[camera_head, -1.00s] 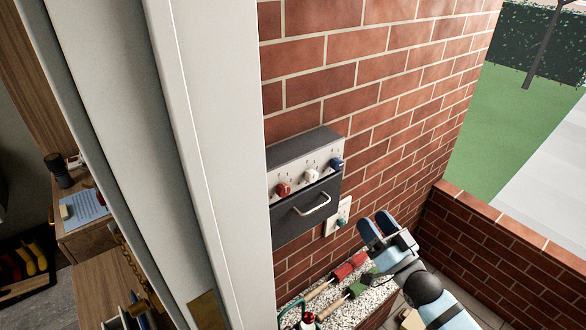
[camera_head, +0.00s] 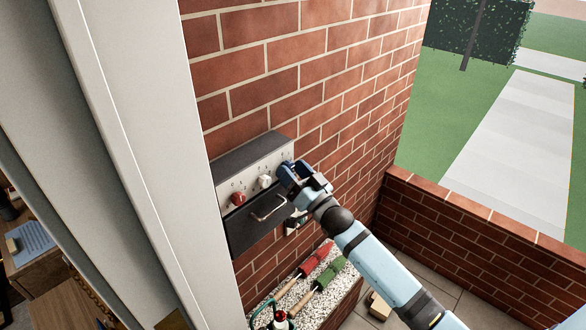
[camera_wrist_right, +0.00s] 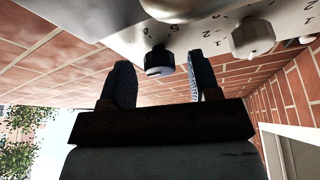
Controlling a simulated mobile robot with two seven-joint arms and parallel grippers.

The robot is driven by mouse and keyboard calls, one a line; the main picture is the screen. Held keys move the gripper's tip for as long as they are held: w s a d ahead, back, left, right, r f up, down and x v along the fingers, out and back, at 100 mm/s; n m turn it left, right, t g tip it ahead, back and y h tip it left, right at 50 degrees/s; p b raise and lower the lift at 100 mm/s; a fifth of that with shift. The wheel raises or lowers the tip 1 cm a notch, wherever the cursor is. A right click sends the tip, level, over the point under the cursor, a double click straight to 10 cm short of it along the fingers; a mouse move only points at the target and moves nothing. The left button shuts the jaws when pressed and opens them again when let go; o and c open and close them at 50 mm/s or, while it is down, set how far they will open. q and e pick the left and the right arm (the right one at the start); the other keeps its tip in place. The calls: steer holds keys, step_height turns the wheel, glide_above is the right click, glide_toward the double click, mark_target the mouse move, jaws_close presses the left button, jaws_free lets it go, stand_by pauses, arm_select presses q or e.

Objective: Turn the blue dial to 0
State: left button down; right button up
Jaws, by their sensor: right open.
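The grey control box (camera_head: 255,215) is on the brick wall, with a red dial (camera_head: 238,198) and a white dial (camera_head: 264,181) on its pale panel. My right gripper (camera_head: 289,174) is at the panel's right end and covers the blue dial in the head view. In the right wrist view the blue dial (camera_wrist_right: 159,61) looks dark with a blue edge. It sits between the open fingers of my right gripper (camera_wrist_right: 160,82), with a gap on both sides. Its pointer setting is not readable. The white dial (camera_wrist_right: 252,38) is to the right. My left gripper is not in view.
A wall socket (camera_head: 297,222) is under my right gripper. A white post (camera_head: 130,150) stands at left.

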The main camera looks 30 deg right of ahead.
steer(key=shift+w, duration=0.1)
steer(key=c, duration=0.9)
